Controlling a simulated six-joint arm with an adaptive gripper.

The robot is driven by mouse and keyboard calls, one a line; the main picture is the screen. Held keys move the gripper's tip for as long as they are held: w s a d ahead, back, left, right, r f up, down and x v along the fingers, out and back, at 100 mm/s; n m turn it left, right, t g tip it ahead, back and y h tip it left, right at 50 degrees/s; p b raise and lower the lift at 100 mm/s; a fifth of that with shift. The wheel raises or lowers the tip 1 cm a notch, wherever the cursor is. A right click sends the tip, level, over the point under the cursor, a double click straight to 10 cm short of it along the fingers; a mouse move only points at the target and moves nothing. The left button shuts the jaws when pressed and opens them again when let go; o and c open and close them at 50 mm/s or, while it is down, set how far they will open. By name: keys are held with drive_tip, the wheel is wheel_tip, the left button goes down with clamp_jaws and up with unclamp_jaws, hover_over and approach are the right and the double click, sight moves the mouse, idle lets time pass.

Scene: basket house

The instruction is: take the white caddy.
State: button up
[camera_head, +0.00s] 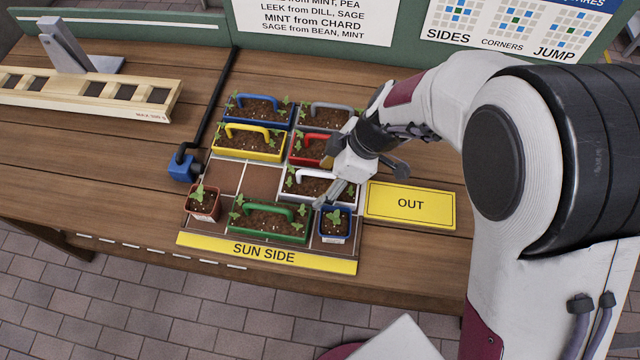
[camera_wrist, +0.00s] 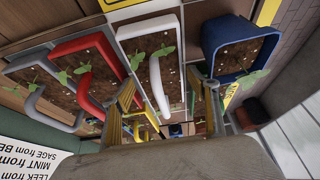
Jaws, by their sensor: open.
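The white caddy (camera_head: 300,197), a soil-filled tray with seedlings and a raised white handle, stands in the tray block, in front of the red caddy (camera_head: 300,150) and behind the green caddy (camera_head: 262,235). My gripper (camera_head: 338,186) is over its right part, fingers pointing down, partly hiding it. In the wrist view the white caddy (camera_wrist: 125,34) shows its handle (camera_wrist: 158,85) between my open fingers (camera_wrist: 165,108). The handle looks apart from both fingers. I cannot tell how deep the fingers reach around it.
A small blue pot (camera_head: 334,238) stands close in front, right of the green caddy. Yellow (camera_head: 240,155), blue (camera_head: 236,118) and grey (camera_head: 350,108) caddies stand behind. A terracotta pot (camera_head: 203,215) is at left. The yellow OUT pad (camera_head: 385,218) at right is empty.

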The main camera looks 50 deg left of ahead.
drive_tip(key=shift+x, duration=0.9)
drive_tip(key=c, duration=1.1)
